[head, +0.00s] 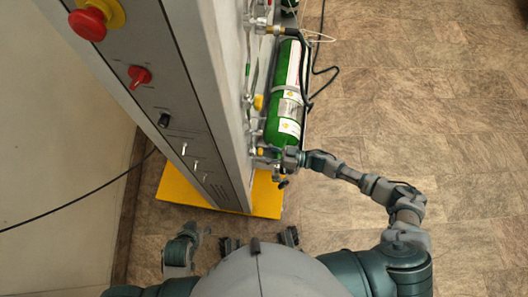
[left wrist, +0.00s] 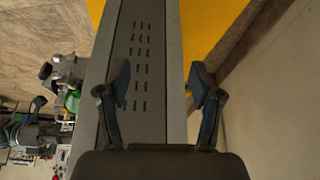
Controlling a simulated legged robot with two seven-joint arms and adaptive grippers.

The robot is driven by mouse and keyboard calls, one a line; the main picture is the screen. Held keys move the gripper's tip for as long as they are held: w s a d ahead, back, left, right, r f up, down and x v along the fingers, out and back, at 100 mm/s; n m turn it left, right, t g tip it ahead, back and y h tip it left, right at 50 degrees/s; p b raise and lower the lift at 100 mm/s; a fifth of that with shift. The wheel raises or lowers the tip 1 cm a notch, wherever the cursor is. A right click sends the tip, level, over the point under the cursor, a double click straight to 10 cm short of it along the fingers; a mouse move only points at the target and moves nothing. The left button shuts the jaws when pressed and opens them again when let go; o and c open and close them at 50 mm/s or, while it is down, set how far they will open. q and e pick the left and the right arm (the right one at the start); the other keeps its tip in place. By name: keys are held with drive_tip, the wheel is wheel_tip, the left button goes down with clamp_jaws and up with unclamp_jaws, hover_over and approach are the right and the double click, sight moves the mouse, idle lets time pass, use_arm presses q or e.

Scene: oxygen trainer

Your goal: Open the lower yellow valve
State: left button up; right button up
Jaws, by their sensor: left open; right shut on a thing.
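The lower yellow valve (head: 261,152) is a small yellow piece on the pipework at the right side of the grey cabinet, near the base of the green cylinder (head: 285,122). My right gripper (head: 281,165) is at this valve and shut on it. The contact is small and partly hidden by the gripper. A second yellow valve (head: 258,102) shows higher on the pipework. My left gripper (head: 195,234) is open and empty, low beside the cabinet. In the left wrist view its fingers (left wrist: 160,80) stand apart in front of the cabinet's slotted grey face.
The grey cabinet (head: 215,110) stands on a yellow base (head: 265,198). Its panel carries a red push button (head: 87,25), a red switch (head: 139,77) and small toggles. A black cable (head: 80,202) hangs to the left. The tiled floor (head: 430,100) at right is clear.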

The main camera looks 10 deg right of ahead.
use_arm(q)
drive_tip(key=shift+s+a, duration=0.1)
drive_tip(key=shift+s, duration=0.05)
use_arm(e)
drive_tip(key=shift+s+d+f, duration=0.1)
drive_tip(key=shift+d, duration=0.05)
